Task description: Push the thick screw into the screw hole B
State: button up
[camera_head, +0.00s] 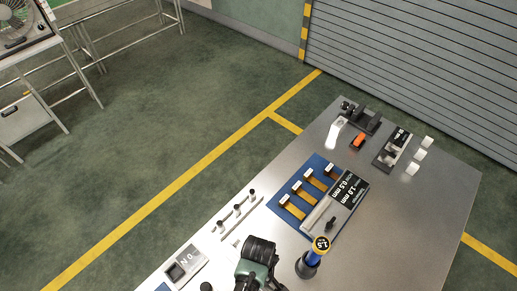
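I cannot single out the thick screw or screw hole B with certainty at this size. Several small dark-topped pegs (237,209) stand in a row along a pale strip on the left part of the metal table; they may be screws. A grey and black block (345,197) marked "1.0 mm" and "0.5 mm" has a small black knob (331,223) on it. No letter B is readable. I see no gripper fingers. A dark ribbed, green-sided object (257,262) is cut off by the bottom edge; I cannot tell what it is.
The metal table (420,199) has bare room at right. A blue board (282,204) holds several orange-brown pieces. A blue, yellow-topped tool (314,255) stands upright in front. A black fixture (361,117), an orange piece (358,140) and white blocks (420,154) lie at the back.

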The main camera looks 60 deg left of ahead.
grip_shut()
dwell(0.3)
jog(key=shift+r, duration=0.1)
